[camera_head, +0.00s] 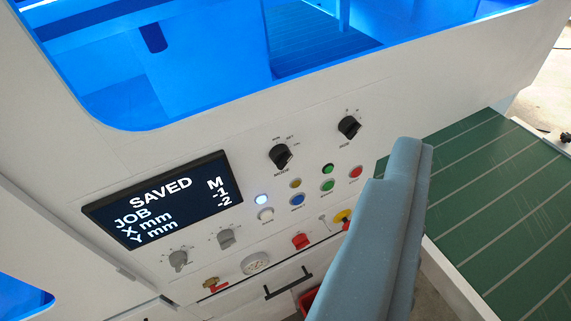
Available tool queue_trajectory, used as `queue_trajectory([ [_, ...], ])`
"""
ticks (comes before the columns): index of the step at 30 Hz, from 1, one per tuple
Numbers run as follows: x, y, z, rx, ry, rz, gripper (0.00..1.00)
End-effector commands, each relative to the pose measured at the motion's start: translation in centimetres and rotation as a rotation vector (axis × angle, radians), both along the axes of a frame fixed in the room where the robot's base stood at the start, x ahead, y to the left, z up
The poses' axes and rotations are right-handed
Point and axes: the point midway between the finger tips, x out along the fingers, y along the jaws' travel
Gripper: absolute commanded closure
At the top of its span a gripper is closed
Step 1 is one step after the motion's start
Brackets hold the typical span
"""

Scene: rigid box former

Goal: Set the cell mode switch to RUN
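Two black rotary switches are on the tilted white panel. The left black switch (281,156) has several small position marks above it and a label below. The right black switch (348,127) has a few marks above it. The lettering is too small to read surely, so I cannot tell which one is the cell mode switch or its setting. My gripper (412,145), with blue-grey fingers, reaches up from the bottom at right of centre. It appears in front of the panel's right part, right of both switches. The fingers overlap in view, so their gap is hidden.
A display (160,198) reads SAVED, JOB M, X mm -1, Y mm -2. Coloured buttons, including a blue button (297,200), and grey knobs (178,259) sit below the switches. A black handle (288,284) is lower down. A green conveyor (500,200) lies at right.

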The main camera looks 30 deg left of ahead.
Motion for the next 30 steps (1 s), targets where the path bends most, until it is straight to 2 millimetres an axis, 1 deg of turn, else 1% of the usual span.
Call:
queue_trajectory([
  [2,1.1,-0.7,-0.3,-0.008,-0.001,-0.014,0.45],
  [4,3.0,-1.5,-1.1,-0.027,-0.004,-0.035,0.45],
  [5,4.1,-2.1,-1.5,-0.037,-0.008,-0.044,0.45],
  [6,5.6,-2.9,-2.2,-0.055,-0.015,-0.057,0.45],
  [8,8.1,-4.3,-3.4,-0.086,-0.030,-0.068,0.45],
  [9,10.0,-5.0,-4.6,-0.108,-0.038,-0.066,0.45],
  [11,12.4,-5.8,-6.4,-0.142,-0.054,-0.050,0.45],
  [12,14.0,-6.0,-7.7,-0.160,-0.064,-0.030,0.45],
  [13,15.0,-5.9,-8.8,-0.169,-0.071,-0.008,0.45],
  [15,17.1,-5.5,-11.6,-0.186,-0.083,0.054,0.45],
  [17,18.4,-4.5,-14.1,-0.186,-0.093,0.124,0.45],
  [18,19.0,-3.7,-15.9,-0.176,-0.096,0.175,0.45],
  [20,19.6,-2.1,-18.6,-0.149,-0.104,0.262,0.45],
  [21,19.6,-0.9,-20.2,-0.124,-0.107,0.323,0.45],
  [23,19.2,1.2,-22.8,-0.071,-0.107,0.418,0.45],
  [24,18.7,2.5,-24.1,-0.032,-0.110,0.478,0.45],
  [26,17.6,4.4,-25.8,0.034,-0.113,0.561,0.45],
  [27,16.8,5.7,-26.9,0.079,-0.111,0.611,0.45],
  [30,14.8,8.0,-28.0,0.180,-0.119,0.711,0.45],
])
